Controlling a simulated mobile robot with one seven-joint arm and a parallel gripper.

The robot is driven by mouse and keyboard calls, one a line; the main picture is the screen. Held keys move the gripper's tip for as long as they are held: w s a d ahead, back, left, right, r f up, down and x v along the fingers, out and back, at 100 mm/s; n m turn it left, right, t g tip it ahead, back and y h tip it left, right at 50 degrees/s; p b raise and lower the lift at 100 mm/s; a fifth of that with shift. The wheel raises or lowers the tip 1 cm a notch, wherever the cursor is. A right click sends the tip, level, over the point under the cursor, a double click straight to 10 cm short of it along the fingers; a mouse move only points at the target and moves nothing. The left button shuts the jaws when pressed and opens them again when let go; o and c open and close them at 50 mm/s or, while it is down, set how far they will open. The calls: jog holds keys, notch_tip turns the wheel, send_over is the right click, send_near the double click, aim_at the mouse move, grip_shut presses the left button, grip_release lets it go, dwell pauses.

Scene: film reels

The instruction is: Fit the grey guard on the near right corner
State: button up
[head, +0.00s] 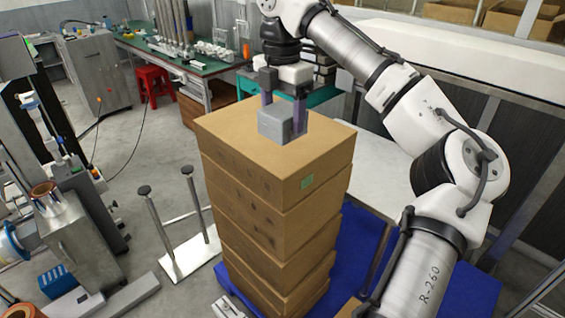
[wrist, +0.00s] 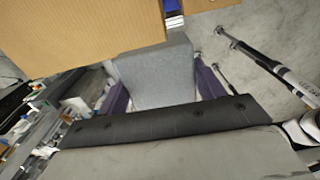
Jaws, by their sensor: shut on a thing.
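The grey guard (head: 274,126) is a small block-like piece. My gripper (head: 283,112) is shut on it, with a purple finger on either side. In the head view the guard shows over the top of the uppermost cardboard box (head: 235,128), back from its nearest corner. The gap between guard and box cannot be judged there. In the wrist view the guard (wrist: 155,75) sits between the fingers of my gripper (wrist: 163,88) and overlaps the edge of the box (wrist: 70,30). The guard's underside is hidden.
The boxes form a tall stack on a blue base (head: 360,235). A white stand with two posts (head: 188,255) is on the floor to the left. A white table (head: 385,180) lies behind on the right. A green-topped bench (head: 190,55) stands further back.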

aim_at(282, 174)
notch_tip(282, 174, down, 12)
jog(key=shift+r+p, duration=0.2)
jog(key=shift+p, duration=0.4)
jog(key=shift+f, duration=0.55)
jog(key=o, duration=1)
jog(key=shift+c, duration=0.2)
notch_tip(282, 174, up, 13)
jog(key=shift+r+b, duration=0.1)
jog(key=shift+b, duration=0.7)
